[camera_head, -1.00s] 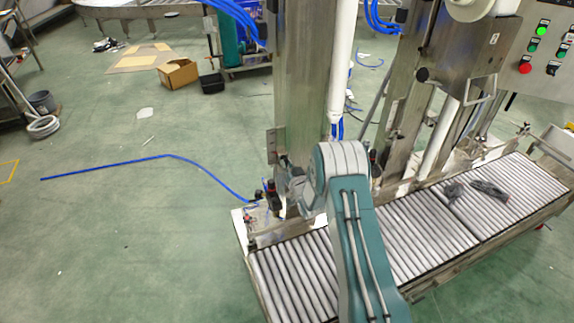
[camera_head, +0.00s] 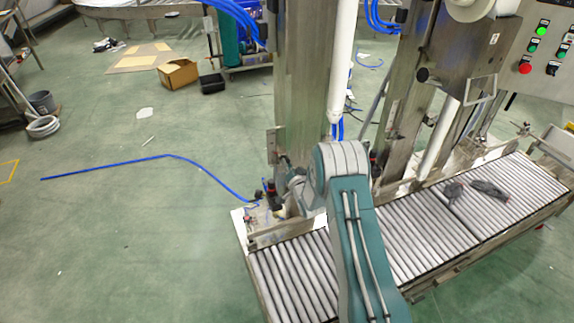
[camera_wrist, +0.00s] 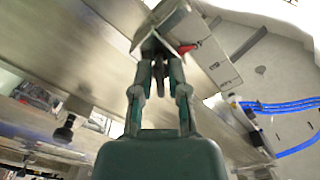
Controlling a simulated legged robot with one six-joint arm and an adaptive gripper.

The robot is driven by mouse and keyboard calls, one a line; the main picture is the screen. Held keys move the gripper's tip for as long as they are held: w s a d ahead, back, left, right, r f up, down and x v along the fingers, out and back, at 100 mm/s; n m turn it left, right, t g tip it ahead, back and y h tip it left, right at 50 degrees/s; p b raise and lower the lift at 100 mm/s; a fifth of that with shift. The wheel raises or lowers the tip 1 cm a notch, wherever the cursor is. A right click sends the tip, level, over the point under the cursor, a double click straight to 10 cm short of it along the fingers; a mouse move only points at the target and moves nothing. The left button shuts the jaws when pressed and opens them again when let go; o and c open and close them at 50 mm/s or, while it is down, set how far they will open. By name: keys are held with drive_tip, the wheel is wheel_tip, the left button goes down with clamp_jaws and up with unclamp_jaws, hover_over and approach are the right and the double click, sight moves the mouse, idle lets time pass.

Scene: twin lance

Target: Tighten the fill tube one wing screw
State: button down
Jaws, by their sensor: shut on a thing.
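In the wrist view my gripper (camera_wrist: 160,68) points at a metal bracket (camera_wrist: 200,48) on the filling machine. Its two fingers are closed together on a small dark part just below the bracket, which I take to be the wing screw (camera_wrist: 159,74). The fingers cover most of it, so its wings and turn angle cannot be made out. In the head view the white fill tube (camera_head: 341,65) hangs upright beside the wide steel column. My arm hides the gripper and the screw there.
A second white tube (camera_head: 438,140) stands to the right. A roller conveyor (camera_head: 420,245) runs below, with dark items (camera_head: 489,189) on it. The green floor at left is mostly open.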

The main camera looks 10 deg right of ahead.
drive_tip(key=m, duration=0.3)
drive_tip(key=shift+d+m, duration=0.1)
drive_tip(key=shift+m, duration=2.2)
drive_tip(key=shift+f+m, duration=0.1)
drive_tip(key=shift+m, duration=1.1)
drive_tip(key=c, duration=0.8)
unclamp_jaws()
drive_tip(key=shift+o, duration=0.2)
